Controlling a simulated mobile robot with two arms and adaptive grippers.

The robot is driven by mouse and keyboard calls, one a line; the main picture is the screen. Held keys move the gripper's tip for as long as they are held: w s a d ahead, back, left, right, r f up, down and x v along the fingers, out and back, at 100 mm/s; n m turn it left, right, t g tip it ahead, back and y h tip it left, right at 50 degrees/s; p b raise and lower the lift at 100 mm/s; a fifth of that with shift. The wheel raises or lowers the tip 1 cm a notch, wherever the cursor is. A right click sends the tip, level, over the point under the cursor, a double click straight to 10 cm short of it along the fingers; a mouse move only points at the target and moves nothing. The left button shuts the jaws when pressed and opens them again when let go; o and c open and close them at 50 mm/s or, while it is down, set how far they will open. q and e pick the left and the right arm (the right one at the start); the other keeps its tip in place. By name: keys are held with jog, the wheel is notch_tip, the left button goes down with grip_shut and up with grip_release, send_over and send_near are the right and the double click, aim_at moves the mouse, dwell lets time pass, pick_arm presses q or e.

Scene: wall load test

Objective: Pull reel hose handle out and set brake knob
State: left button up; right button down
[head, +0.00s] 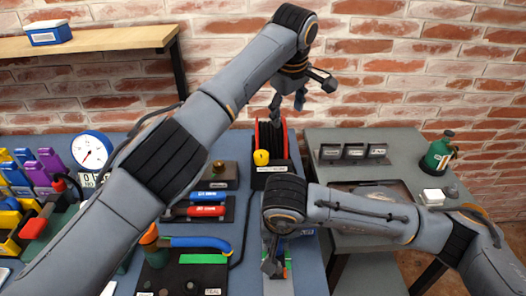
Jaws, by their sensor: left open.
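A red reel (270,135) stands in a black housing with a pale label at the back of the blue bench. A yellow ball-shaped part (261,157) sits on its front; I cannot tell whether it is the hose handle or the brake knob. My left gripper (288,103) is open and empty, above and just behind the reel, apart from it. My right gripper (272,265) points down over a narrow plate with green parts in front of the reel. Its wrist hides most of its fingers, so its opening is unclear.
A dark box with a knob (219,172) and blue and red-handled tools (207,204) are left of the reel. A white dial gauge (91,150) stands further left. A grey table (400,140) on the right holds labelled blocks and a green bottle (437,155). A brick wall closes the back.

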aim_at(262, 154)
pick_arm(q)
jog(key=a+f+y, duration=0.1)
jog(key=a+f, duration=0.1)
jog(key=f, duration=0.2)
jog(key=a+f+y, duration=0.1)
jog(key=a+f, duration=0.1)
jog(key=f, duration=0.3)
jog(key=w+a+f+n+y, duration=0.1)
jog(key=a+f, duration=0.1)
jog(key=f, duration=0.2)
jog(key=shift+f+g+y, duration=0.2)
jog(key=shift+g+y, duration=0.1)
jog(key=shift+s, duration=0.1)
jog(key=shift+c, duration=0.2)
jog(key=c, duration=1.1)
